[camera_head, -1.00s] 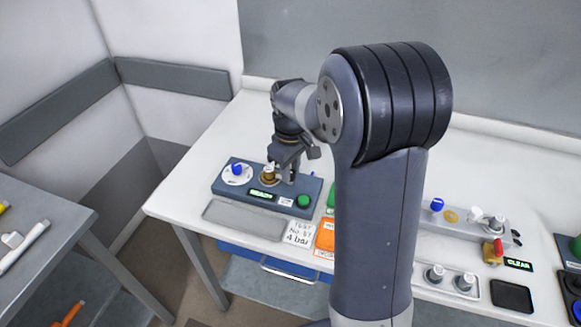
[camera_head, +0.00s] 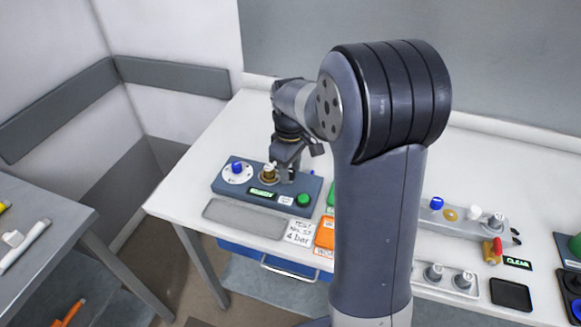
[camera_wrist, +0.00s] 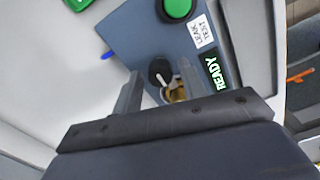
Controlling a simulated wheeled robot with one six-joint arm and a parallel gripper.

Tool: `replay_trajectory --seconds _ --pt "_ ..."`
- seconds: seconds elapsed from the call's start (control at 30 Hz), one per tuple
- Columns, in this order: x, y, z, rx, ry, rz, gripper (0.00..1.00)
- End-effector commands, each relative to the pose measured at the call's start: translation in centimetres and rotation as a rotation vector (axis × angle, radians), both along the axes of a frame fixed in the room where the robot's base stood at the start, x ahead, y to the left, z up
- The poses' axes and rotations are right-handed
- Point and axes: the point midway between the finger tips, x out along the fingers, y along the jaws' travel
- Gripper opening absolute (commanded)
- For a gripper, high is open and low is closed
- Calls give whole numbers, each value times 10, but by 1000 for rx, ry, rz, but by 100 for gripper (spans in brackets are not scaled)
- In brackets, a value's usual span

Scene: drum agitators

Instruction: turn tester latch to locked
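The tester (camera_head: 229,187) is a blue-grey box on the white bench, with a green READY display (camera_head: 262,193); it also shows in the wrist view (camera_wrist: 205,55). A small round black knob with a pale pointer bar, apparently the latch (camera_wrist: 160,72), sits on its top in the wrist view. My gripper (camera_wrist: 159,72) is over the tester with its two fingers apart, one on each side of the knob. I cannot tell whether either finger touches it. In the head view my gripper (camera_head: 284,178) hides the knob. A brass fitting (camera_head: 269,175) stands just left of the gripper.
The tester also carries a white dial with a blue knob (camera_head: 237,169) and a green button (camera_head: 303,199). A grey tray (camera_head: 243,218), a "4 bar" card (camera_head: 299,232) and an orange item (camera_head: 325,233) lie in front. My arm hides the bench's middle.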

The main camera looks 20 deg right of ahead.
Motion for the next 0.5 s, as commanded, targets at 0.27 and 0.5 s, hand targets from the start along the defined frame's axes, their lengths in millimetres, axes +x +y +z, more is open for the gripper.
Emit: replay_trajectory --seconds 0.27,0.5 --pt "0 0 0 0 0 -1 46" --pt "1 0 22 0 -4 -1 46"
